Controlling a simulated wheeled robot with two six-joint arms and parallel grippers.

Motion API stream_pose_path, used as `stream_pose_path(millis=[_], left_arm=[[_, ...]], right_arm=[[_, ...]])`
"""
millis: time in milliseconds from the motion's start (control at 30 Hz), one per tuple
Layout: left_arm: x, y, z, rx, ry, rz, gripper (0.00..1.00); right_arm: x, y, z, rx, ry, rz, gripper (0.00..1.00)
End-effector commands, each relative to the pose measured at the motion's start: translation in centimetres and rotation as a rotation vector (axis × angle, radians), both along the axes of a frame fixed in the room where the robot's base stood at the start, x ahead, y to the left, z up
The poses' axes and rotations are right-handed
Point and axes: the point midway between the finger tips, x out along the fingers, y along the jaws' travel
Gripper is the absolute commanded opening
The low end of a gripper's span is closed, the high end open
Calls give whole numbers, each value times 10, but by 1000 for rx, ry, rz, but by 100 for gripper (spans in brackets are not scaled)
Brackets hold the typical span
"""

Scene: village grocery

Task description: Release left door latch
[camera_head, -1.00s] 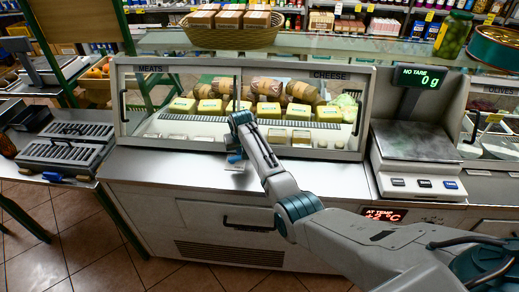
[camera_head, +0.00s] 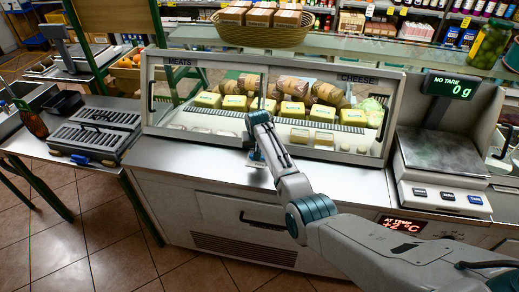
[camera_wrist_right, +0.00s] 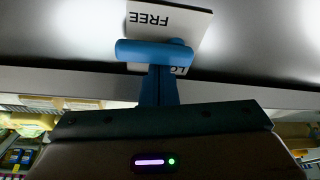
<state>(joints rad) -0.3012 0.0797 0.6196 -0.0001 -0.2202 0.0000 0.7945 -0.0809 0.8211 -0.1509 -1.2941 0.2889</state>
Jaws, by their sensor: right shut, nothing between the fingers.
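The glass display case (camera_head: 265,158) has a left panel marked MEATS (camera_head: 178,63) and a right panel marked CHEESE (camera_head: 357,78). My right gripper (camera_head: 257,150) points down at the case's front ledge, near the middle; it is shut and empty. A blue latch lever (camera_wrist_right: 155,52) shows in the right wrist view, lying across a white label (camera_wrist_right: 190,25) with upside-down FREE and part of another word. A blue stem (camera_wrist_right: 158,88) reaches the lever from my gripper's housing (camera_wrist_right: 160,140); I cannot tell whether it is finger or latch. My left gripper is out of view.
Wrapped meats and cheeses fill the case. A scale (camera_head: 440,160) stands close on its right, and a slotted tray (camera_head: 97,135) lies on the left table. A basket (camera_head: 262,30) sits on the shelf above. The tiled floor in front is open at lower left.

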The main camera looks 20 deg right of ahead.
Motion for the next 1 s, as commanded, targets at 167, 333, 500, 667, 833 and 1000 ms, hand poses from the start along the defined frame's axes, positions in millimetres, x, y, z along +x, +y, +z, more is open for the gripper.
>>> stream_pose_path(millis=[167,333,500,667,833,1000], left_arm=[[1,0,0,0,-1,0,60],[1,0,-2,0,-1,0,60],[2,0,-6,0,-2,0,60],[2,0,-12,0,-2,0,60],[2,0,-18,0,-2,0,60],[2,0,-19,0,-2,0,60]], right_arm=[[0,0,1,0,-1,0,0],[-3,1,11,0,-3,0,0],[-11,3,34,0,-5,0,0],[-20,5,61,0,-5,-1,0],[-29,7,86,1,-3,1,0],[-34,8,100,0,-1,1,0]])
